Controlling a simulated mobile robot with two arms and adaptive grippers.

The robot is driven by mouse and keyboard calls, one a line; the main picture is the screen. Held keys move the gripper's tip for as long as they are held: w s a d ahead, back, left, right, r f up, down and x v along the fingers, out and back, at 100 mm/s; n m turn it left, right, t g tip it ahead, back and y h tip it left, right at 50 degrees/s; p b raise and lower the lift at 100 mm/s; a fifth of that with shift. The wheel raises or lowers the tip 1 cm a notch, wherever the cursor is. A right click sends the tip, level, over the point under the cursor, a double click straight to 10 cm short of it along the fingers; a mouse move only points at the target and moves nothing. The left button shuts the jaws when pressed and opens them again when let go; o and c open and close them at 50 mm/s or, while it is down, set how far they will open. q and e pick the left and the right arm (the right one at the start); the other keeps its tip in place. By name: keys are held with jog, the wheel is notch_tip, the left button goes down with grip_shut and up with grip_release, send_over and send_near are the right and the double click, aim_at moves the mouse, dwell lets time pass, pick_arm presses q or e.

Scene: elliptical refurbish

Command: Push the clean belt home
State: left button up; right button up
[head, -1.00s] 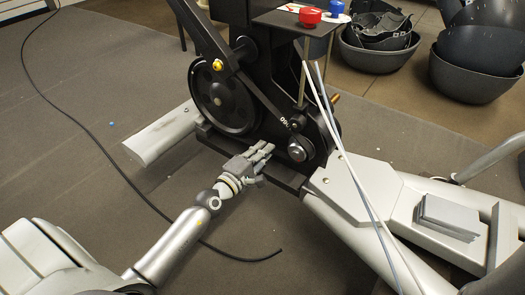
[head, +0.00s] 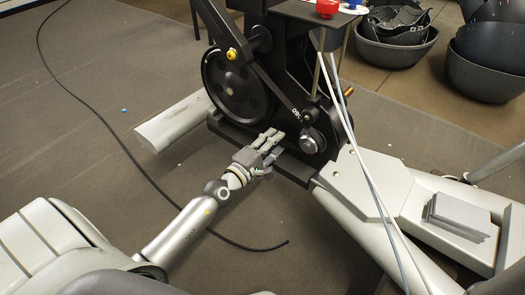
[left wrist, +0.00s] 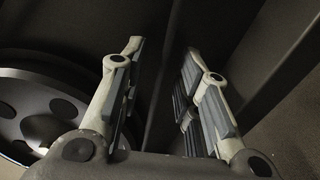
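A large black wheel (head: 238,88) and a small metal-faced pulley (head: 313,139) sit on the black frame of the exercise machine. A black strip with white markings (head: 292,107) slants down from the wheel side to the pulley; I cannot tell whether it is the belt. My left gripper (head: 279,142) is low at the frame's near side, left of the pulley. In the left wrist view the left gripper's fingers (left wrist: 163,58) are apart with nothing between them. The wheel (left wrist: 45,112) is at left there. My right gripper is not in view.
A pale stabiliser foot (head: 172,122) sticks out left. Two pale rods (head: 350,125) slant down across the machine's right side. A grey block (head: 457,215) lies on the pale rail. A black cable (head: 100,135) lies on the floor. Dark tubs (head: 395,50) stand back right.

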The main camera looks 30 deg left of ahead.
pick_arm(q)
jog(key=s+a, duration=0.1)
jog(key=s, duration=1)
jog(key=shift+s+a, duration=0.15)
jog(key=shift+a, duration=0.15)
